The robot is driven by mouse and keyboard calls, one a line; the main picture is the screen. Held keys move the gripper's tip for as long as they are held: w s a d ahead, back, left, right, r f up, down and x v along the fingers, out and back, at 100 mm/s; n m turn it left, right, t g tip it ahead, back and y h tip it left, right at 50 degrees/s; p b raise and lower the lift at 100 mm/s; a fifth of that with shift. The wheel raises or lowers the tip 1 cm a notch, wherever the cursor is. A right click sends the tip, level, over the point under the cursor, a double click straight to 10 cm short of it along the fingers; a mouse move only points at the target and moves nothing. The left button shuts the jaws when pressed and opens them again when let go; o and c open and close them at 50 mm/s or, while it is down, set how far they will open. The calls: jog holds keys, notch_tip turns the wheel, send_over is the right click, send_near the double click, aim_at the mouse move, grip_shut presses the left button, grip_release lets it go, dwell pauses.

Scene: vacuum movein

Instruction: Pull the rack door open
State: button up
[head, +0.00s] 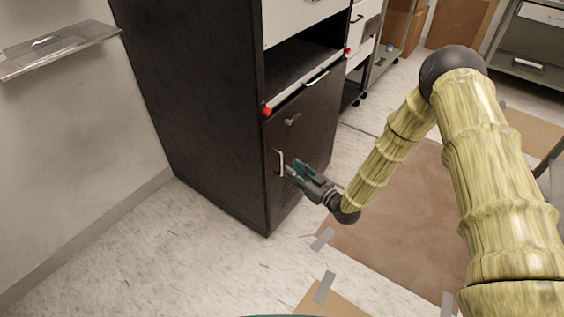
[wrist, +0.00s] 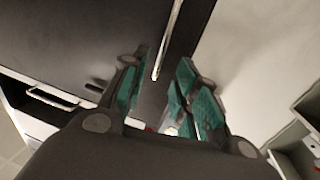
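The black rack (head: 205,100) stands against the wall, and its dark door (head: 312,130) with louvre slots fills the lower front and looks shut. A pale vertical handle (head: 281,163) sits near the door's left edge. My gripper (head: 293,170) is just in front of this handle. In the wrist view the handle (wrist: 168,38) shows as a bright bar, its near end between the directions of the two teal-padded fingers. My gripper (wrist: 160,85) is open there, with a gap between the fingers. I cannot tell whether a finger touches the handle.
A small latch (head: 292,119) is higher on the door. An open shelf bay with a light front bar (head: 300,92) lies above. A brown sheet (head: 400,215) taped to the floor lies right of the rack. A wall shelf (head: 60,48) is at left. Floor before the door looks clear.

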send_over(282, 176)
jog(key=shift+w, duration=0.3)
grip_shut()
